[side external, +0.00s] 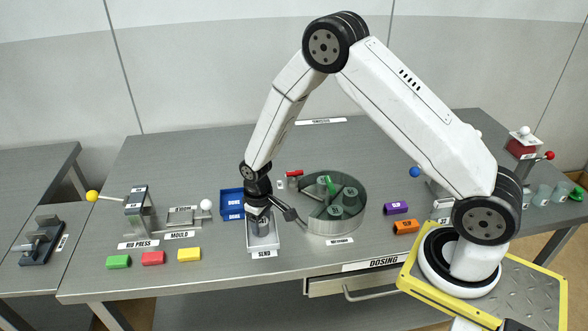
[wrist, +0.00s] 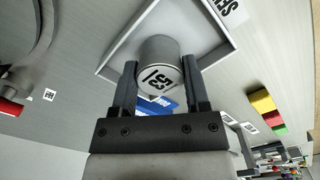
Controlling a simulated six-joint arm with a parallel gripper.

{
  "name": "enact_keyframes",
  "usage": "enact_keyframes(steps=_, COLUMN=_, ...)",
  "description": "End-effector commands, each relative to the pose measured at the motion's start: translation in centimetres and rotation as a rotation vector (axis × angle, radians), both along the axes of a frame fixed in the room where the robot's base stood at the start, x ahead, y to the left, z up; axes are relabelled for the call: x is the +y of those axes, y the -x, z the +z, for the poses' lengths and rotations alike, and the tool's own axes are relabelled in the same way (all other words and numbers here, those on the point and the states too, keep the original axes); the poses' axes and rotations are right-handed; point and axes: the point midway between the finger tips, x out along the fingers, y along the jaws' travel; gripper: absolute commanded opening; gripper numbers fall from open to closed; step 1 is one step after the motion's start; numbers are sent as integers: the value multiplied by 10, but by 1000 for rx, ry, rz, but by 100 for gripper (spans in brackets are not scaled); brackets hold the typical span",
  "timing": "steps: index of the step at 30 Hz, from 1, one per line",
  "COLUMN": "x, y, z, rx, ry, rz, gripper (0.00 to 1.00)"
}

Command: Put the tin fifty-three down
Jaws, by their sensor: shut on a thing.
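The tin fifty-three (wrist: 160,75) is a grey cylinder with a white top label reading 53 in the wrist view. My gripper (wrist: 160,88) is shut on it, one finger on each side. In the side external view my gripper (side external: 259,212) points down over the tray labelled SEND (side external: 276,250), with the tin (side external: 260,229) below the fingers and within the tray's outline. The tray's rim (wrist: 223,52) also shows behind the tin in the wrist view. I cannot tell whether the tin touches the tray floor.
A blue bin (side external: 231,204) stands just left of the tray. A round grey carousel (side external: 335,222) with several tins stands close on the right. Green (side external: 118,262), red (side external: 153,258) and yellow (side external: 189,254) blocks lie at the front left, near the rig press (side external: 140,215).

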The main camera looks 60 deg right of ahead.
Motion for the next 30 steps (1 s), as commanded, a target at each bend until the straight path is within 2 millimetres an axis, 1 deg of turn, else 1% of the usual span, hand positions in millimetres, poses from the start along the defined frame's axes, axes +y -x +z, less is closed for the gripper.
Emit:
enact_keyframes(steps=3, x=0, y=0, z=-3, rx=0, ry=0, rz=0, gripper=0)
enact_keyframes(steps=4, x=0, y=0, z=-3, rx=-1, ry=0, rz=0, gripper=66)
enact_keyframes(steps=5, x=0, y=0, z=-2, rx=-1, ry=0, rz=0, gripper=75)
enact_keyframes(steps=6, x=0, y=0, z=-2, rx=-1, ry=0, rz=0, gripper=88)
enact_keyframes(steps=7, x=0, y=0, z=-2, rx=-1, ry=0, rz=0, gripper=94)
enact_keyframes(steps=20, x=0, y=0, z=0, rx=0, ry=0, rz=0, gripper=94)
enact_keyframes(steps=26, x=0, y=-1, z=11, rx=-3, ry=0, rz=0, gripper=94)
enact_keyframes(steps=30, x=0, y=-1, z=25, rx=-3, ry=0, rz=0, gripper=94)
